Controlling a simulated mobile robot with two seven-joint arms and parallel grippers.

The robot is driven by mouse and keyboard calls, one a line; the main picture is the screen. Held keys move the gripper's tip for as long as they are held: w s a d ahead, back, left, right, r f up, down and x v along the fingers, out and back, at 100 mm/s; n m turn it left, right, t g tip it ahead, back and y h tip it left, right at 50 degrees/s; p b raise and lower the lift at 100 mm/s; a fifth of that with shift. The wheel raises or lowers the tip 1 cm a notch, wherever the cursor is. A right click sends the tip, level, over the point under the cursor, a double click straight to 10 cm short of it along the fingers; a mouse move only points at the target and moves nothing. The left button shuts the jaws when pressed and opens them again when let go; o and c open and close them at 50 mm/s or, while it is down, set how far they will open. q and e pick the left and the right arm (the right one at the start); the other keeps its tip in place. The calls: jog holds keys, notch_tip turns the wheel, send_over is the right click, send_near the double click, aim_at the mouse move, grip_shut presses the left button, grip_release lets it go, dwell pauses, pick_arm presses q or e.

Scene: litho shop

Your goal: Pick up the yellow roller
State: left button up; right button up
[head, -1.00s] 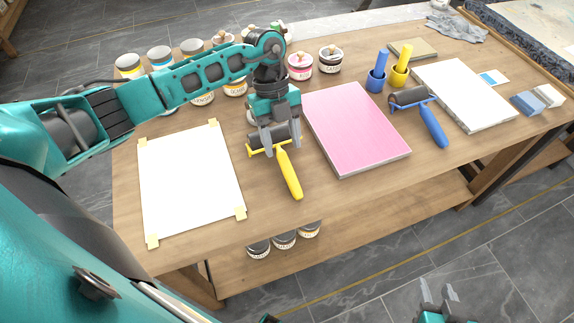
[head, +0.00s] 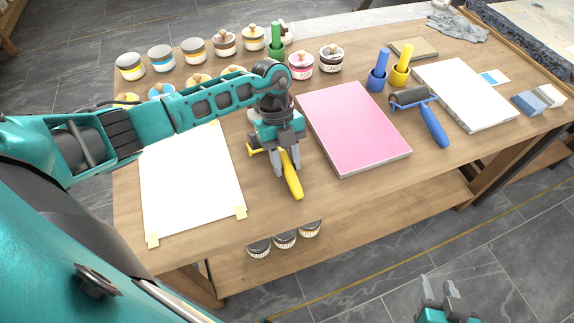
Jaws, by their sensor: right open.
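The yellow roller (head: 293,182) lies on the wooden table between the white sheet and the pink slab. Its yellow handle points toward the table's front edge, and its dark drum is mostly hidden under my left gripper. My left gripper (head: 285,172) is right over the roller, pointing down, with one finger on each side of the upper handle. Its fingers look apart; whether they touch the handle I cannot tell. My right gripper (head: 441,288) is low at the bottom right, away from the table, open and empty.
The taped white sheet (head: 190,190) lies left of the roller and the pink slab (head: 355,128) right of it. A blue roller (head: 432,125) lies beyond the slab, near a white slab (head: 464,95). Several ink jars (head: 193,50) line the back. Bare table shows in front.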

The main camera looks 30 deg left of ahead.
pick_arm(q)
grip_shut()
jog(key=shift+r, duration=0.1)
